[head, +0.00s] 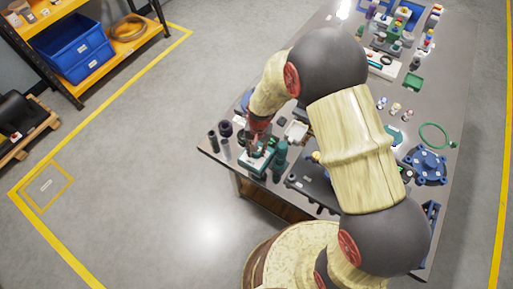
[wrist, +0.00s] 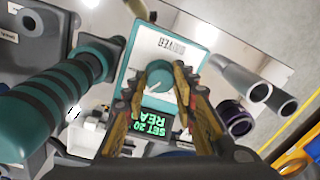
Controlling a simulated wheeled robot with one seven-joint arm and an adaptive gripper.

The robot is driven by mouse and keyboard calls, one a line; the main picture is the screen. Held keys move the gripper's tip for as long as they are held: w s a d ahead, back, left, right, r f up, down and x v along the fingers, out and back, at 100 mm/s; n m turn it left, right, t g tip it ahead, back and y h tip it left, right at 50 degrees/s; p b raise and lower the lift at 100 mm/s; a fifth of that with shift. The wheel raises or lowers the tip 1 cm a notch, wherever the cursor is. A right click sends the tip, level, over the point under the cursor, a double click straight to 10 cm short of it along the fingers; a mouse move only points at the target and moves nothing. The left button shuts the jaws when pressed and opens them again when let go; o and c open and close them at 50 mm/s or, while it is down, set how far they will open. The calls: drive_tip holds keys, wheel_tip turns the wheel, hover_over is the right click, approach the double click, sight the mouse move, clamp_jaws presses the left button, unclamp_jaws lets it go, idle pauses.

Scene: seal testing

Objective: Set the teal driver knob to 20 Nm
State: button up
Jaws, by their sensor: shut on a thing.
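The driver unit (head: 257,163) is a teal box with a pale face at the table's near-left corner. In the wrist view its face (wrist: 190,42) carries the label "DRIVER", seen upside down. Its round teal-grey knob (wrist: 160,74) sits between the fingertips of my gripper (wrist: 161,80), which is shut on it. A small dark display (wrist: 155,124) shows green text, upside down, reading "SET 20" and "REA…"; my fingers hide part of it. In the head view my gripper (head: 257,143) is over the unit, and the knob is hidden.
A teal ribbed handle (wrist: 45,108) stands left of the unit in the wrist view.

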drive_tip(key=shift+m, duration=0.6)
drive_tip(key=shift+p, duration=0.3)
drive_tip(key=o, duration=1.1)
drive_tip(key=shift+o, duration=0.3)
drive_tip(key=shift+r, duration=0.1)
wheel_tip(320, 180, up, 12)
drive_tip(key=shift+d, duration=0.25)
drive_tip(key=shift+s, duration=0.1)
